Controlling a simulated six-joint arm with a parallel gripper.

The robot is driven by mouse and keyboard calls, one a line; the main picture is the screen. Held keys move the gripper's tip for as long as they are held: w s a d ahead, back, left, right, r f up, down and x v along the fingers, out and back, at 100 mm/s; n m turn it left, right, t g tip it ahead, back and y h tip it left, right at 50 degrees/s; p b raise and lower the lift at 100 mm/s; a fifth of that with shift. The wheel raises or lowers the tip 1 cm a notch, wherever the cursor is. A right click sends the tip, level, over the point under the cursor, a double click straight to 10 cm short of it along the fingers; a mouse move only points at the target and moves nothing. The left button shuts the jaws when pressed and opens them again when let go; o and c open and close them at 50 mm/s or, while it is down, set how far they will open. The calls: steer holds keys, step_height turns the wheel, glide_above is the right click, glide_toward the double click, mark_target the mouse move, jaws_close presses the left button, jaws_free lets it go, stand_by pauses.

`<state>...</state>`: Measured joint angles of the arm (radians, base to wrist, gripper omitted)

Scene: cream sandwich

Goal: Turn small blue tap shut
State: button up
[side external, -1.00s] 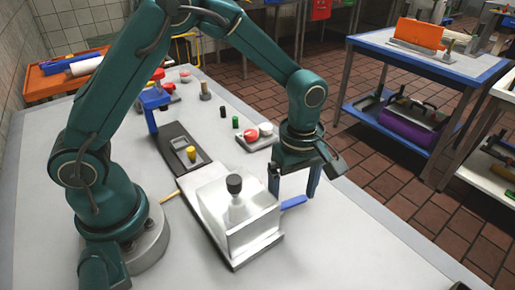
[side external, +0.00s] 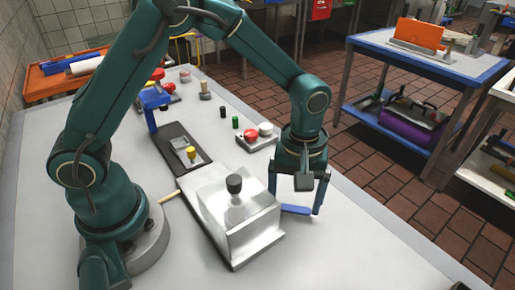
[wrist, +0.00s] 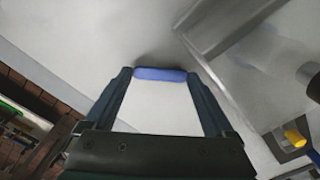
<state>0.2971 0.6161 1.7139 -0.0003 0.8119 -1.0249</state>
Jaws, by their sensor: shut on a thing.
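The small blue tap (side external: 295,209) is a flat lever low on the right side of a shiny metal box (side external: 236,215). My gripper (side external: 294,204) points down at it, with one finger on each side. In the wrist view the blue tap (wrist: 160,74) spans the gap between the fingertips of my gripper (wrist: 159,76), which is shut on it, one finger at each end. The tap's joint with the box is hidden.
The metal box with a dark knob (side external: 234,184) stands close left of my gripper. A tray with red and white knobs (side external: 257,138) lies behind. The grey table (side external: 350,250) is clear at front right.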

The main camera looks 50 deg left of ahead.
steer(key=m, duration=0.4)
steer(key=shift+s+d+m, duration=0.25)
steer(key=shift+s+m, duration=0.05)
steer(key=shift+s, duration=0.1)
steer(key=shift+s+m, duration=0.2)
steer(key=shift+m, duration=0.75)
steer(key=shift+s+m, duration=0.15)
steer(key=shift+m, duration=0.8)
steer(key=o, duration=1.1)
steer(key=shift+r, duration=2.6)
